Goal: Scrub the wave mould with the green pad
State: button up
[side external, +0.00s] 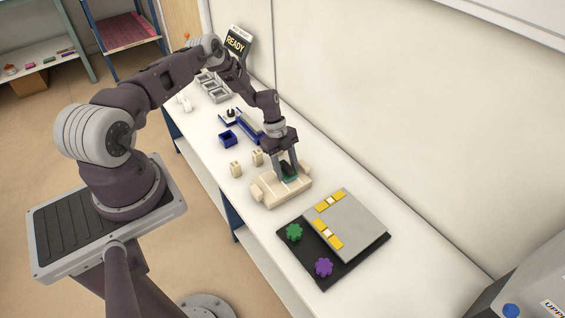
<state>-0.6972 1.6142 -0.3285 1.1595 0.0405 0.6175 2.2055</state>
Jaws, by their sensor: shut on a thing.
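My gripper (288,170) points down, shut on a dark block with a green underside, which I take to be the green pad (290,178). The pad is at the top of a cream, blocky piece (267,195) on the white bench, likely the wave mould. The pad appears to touch its upper surface, but the fingers hide part of the contact. The mould's wave shape is too small to make out.
A black board (318,278) with a grey plate (350,225), a green knob (294,232) and a purple knob (324,267) lies to the right. Two small cream blocks (236,169), a blue box (228,138) and grey trays (213,88) stand further back.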

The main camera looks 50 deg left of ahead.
aim_at(269, 178)
jog(key=shift+s+d, duration=0.15)
jog(key=shift+d, duration=0.2)
jog(key=shift+s, duration=0.85)
jog(key=shift+a, duration=1.95)
jog(key=shift+s+a, duration=0.15)
jog(key=shift+a, duration=0.05)
jog(key=shift+s, duration=0.75)
jog(key=shift+d, duration=1.95)
jog(key=shift+s+d, duration=0.1)
jog(key=shift+s, duration=0.95)
jog(key=shift+w+a, duration=0.1)
jog(key=shift+a, duration=1.9)
notch_tip(269, 178, up, 8)
jog(key=shift+r, duration=0.15)
